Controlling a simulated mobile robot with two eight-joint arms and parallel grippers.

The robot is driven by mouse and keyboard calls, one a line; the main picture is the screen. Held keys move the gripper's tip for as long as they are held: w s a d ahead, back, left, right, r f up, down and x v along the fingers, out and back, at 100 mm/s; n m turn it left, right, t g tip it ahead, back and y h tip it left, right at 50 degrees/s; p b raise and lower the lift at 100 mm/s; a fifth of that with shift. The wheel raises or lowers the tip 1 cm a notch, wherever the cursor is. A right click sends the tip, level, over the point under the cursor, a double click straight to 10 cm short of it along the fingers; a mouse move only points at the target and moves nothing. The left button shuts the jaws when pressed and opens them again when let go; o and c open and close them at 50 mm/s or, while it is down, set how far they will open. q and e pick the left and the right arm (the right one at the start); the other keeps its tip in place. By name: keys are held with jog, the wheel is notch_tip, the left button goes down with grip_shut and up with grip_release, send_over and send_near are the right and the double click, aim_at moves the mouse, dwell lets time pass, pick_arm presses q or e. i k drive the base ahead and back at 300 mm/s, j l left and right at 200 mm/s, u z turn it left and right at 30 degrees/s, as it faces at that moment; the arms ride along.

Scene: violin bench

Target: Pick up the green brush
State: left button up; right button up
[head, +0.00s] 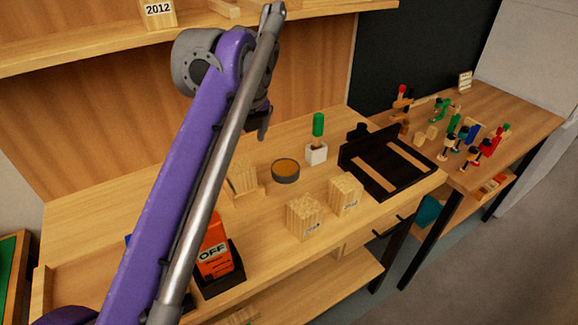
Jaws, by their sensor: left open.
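The green brush (318,125) stands upright in a small white block (316,154) on the wooden bench. Its green upper part shows, with a dark band below it; its lower end is hidden in the block. My left gripper (263,132) is partly hidden behind my purple arm. It is open, to the left of the brush and apart from it, with its dark fingers pointing down. My right gripper is not in view.
A round tin (285,171), two wooden blocks (306,219) (345,194) and a black tray (390,163) stand near the brush. An orange "OFF" box (214,255) is at the front left. Several small figures stand on the right table (520,125). A shelf (80,48) overhangs behind.

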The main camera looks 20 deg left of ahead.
aim_at(319, 118)
jog(key=i+l, duration=0.6)
jog(key=i, duration=0.2)
